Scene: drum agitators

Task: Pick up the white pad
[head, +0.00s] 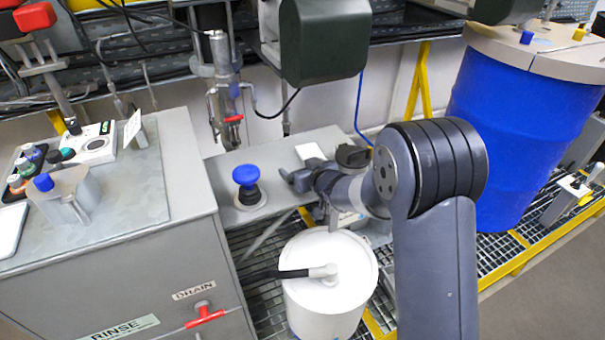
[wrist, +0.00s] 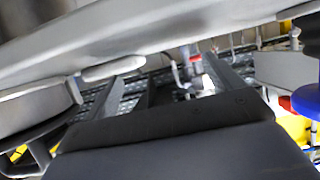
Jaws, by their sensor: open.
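A small white pad (head: 310,152) lies flat on the grey bench (head: 272,160) under the machine. My gripper (head: 290,181) is low over the bench, just in front of the pad and a little to its left, apart from it as far as I can tell. The jaws are open with nothing seen between them. In the wrist view my gripper (wrist: 180,78) shows as dark fingers pointing away. A pale flat piece lies beyond the left finger there; I cannot tell whether it is the pad.
A blue mushroom knob (head: 246,177) stands on the bench left of my gripper. A dark round part (head: 352,156) sits right of the pad. A white lidded drum (head: 331,268) stands below. A green-black motor housing (head: 325,42) hangs above. A blue drum (head: 530,115) stands right.

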